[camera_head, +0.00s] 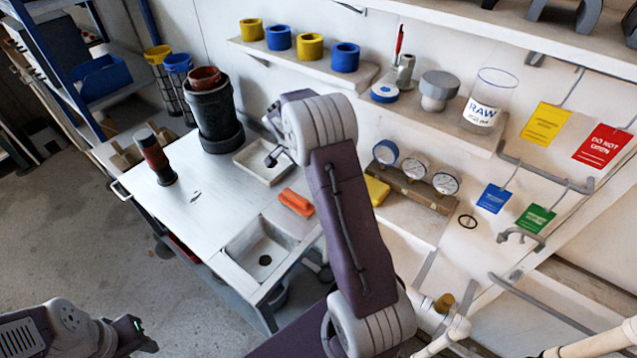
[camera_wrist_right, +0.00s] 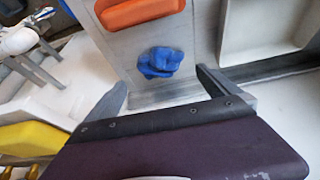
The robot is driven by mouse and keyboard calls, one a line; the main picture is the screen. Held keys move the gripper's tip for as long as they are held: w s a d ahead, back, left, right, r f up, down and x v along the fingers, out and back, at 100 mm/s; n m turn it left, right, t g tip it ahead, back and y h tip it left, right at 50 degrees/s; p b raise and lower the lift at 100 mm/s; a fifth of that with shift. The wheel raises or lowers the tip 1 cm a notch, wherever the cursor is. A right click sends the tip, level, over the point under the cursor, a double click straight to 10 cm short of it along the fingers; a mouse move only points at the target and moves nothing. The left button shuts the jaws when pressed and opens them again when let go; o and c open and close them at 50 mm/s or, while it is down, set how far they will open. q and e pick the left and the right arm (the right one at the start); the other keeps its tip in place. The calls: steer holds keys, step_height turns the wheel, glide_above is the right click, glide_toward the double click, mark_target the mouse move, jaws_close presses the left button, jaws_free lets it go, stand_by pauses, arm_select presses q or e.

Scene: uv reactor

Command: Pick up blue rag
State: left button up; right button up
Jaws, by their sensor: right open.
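The blue rag (camera_wrist_right: 160,62) lies crumpled on the pale worktop in the right wrist view. It does not show in the head view, where my right arm covers part of the bench. My right gripper (camera_wrist_right: 162,82) is open in the right wrist view. Its two fingers stand apart on either side of the rag's near side, with nothing between them; I cannot tell the height gap. My left gripper (camera_head: 138,338) is low at the bottom left of the head view, away from the bench. Its fingers are too unclear to judge.
An orange block (camera_wrist_right: 138,12) lies just beyond the rag; it also shows in the head view (camera_head: 296,202). A white tray (camera_head: 250,163), a sink (camera_head: 243,251), a black canister (camera_head: 215,118) and a yellow block (camera_head: 377,190) are nearby. A gauge panel (camera_head: 418,188) stands behind.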

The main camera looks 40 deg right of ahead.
steer(key=x, duration=0.3)
steer(key=shift+s+d+f, duration=0.2)
steer(key=shift+f, duration=0.05)
steer(key=shift+w+d+f, duration=0.1)
steer(key=shift+f, duration=0.05)
steer(key=x, duration=0.5)
steer(key=shift+w+p, duration=0.15)
steer(key=shift+p, duration=0.15)
steer(key=c, duration=1.2)
step_height(320, 180, up, 10)
steer(key=shift+r, duration=0.1)
steer(key=shift+c, duration=0.3)
steer(key=o, duration=0.6)
steer(key=c, duration=0.4)
steer(key=shift+n, duration=0.4)
steer(key=w+a+r, duration=0.1)
steer(key=a+r, duration=0.2)
steer(key=shift+w+a, duration=0.15)
steer(key=shift+w, duration=0.25)
steer(key=shift+c, duration=0.2)
steer(key=s+a+f+n+t+y, duration=0.1)
steer(key=s+a+n, duration=0.4)
steer(key=a, duration=0.5)
steer(key=s+a+f+n+t+y, duration=0.2)
steer(key=s+a+n, duration=0.4)
steer(key=a+n, duration=0.3)
steer(key=shift+s+a+t+y, duration=0.2)
steer(key=shift+a+t+y, duration=0.15)
steer(key=shift+y, duration=0.25)
